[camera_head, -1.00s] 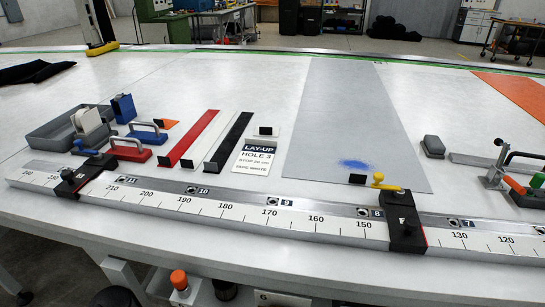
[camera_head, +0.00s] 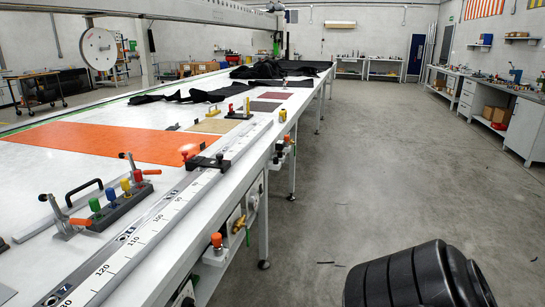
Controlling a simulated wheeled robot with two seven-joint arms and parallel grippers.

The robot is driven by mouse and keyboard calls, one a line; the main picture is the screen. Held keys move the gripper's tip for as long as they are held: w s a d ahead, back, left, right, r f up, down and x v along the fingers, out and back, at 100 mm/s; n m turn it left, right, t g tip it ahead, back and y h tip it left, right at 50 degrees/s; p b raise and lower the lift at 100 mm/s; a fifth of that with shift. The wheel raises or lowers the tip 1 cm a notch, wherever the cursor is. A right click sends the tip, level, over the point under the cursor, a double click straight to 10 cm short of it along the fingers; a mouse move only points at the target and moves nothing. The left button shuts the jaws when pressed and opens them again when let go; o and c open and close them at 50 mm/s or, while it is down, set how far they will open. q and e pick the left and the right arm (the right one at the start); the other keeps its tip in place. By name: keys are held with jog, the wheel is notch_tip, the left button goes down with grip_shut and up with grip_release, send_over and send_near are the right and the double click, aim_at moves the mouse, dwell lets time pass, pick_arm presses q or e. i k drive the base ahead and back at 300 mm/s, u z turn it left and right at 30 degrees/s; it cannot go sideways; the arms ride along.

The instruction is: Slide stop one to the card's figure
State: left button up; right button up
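A black stop with a red knob (camera_head: 207,161) sits across the scale rail (camera_head: 150,232) along the table's near edge, beyond the printed 100. I cannot read a number on this stop, so I cannot tell whether it is stop one. The rail's figures 120, 110 and 100 can be read near me. The card and the two stops seen earlier are out of view. Neither of my grippers is in view. A black ribbed part (camera_head: 405,280), probably of my own arm, shows at the bottom right.
A toggle-clamp block with coloured knobs (camera_head: 120,205) stands on the white table beside the rail. An orange sheet (camera_head: 95,145) lies beyond it, with dark cloth (camera_head: 200,92) farther back. The grey floor (camera_head: 370,170) right of the table is open, up to a workbench (camera_head: 525,125).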

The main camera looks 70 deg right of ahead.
aim_at(191, 165)
jog(key=z, duration=3.3)
jog(key=i, duration=1.7)
jog(key=u, duration=1.35)
